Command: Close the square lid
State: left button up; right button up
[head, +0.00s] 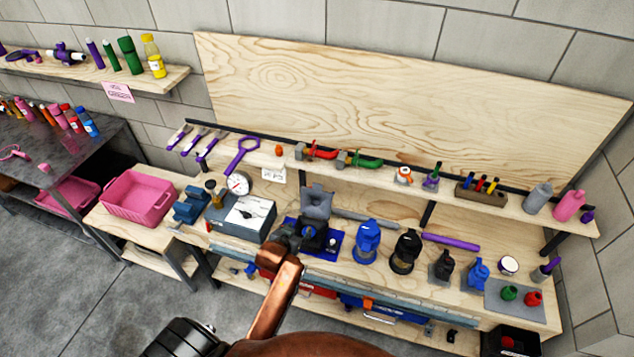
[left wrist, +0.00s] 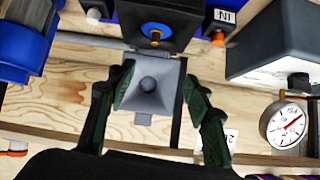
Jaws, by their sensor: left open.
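The square lid (head: 317,203) is a grey plate that stands raised at the back of a dark housing on a blue base (head: 332,245). In the left wrist view the lid (left wrist: 150,88) shows a round bump in its middle. The dark housing (left wrist: 157,22) beside it has a blue disc with a brass-coloured centre. My left gripper (head: 293,233) is in front of the housing, partly covering it. In the left wrist view its green-padded fingers (left wrist: 158,75) are open, one on each side of the lid. I cannot tell whether they touch it. My right gripper is not in view.
A grey box (head: 240,217) with a dial gauge (head: 238,183) stands left of the housing. A blue device (head: 367,241) and a black one (head: 405,251) stand to its right. A shelf with tools (head: 375,168) runs behind. A pink crate (head: 137,197) is far left.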

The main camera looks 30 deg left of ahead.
aim_at(317, 186)
pick_arm(q)
jog(key=w+a+r+n+t, duration=0.1)
jog(key=w+r+t, duration=0.1)
jog(key=w+r, duration=0.3)
jog(key=w+a+r+t, duration=0.1)
jog(key=w+r, duration=0.2)
jog(key=w, duration=0.4)
jog(key=shift+y, duration=0.4)
jog(key=x, duration=0.7)
jog(key=shift+w+d+p, duration=0.2)
jog(key=shift+w+p, duration=0.05)
jog(key=shift+p, duration=0.05)
grip_shut()
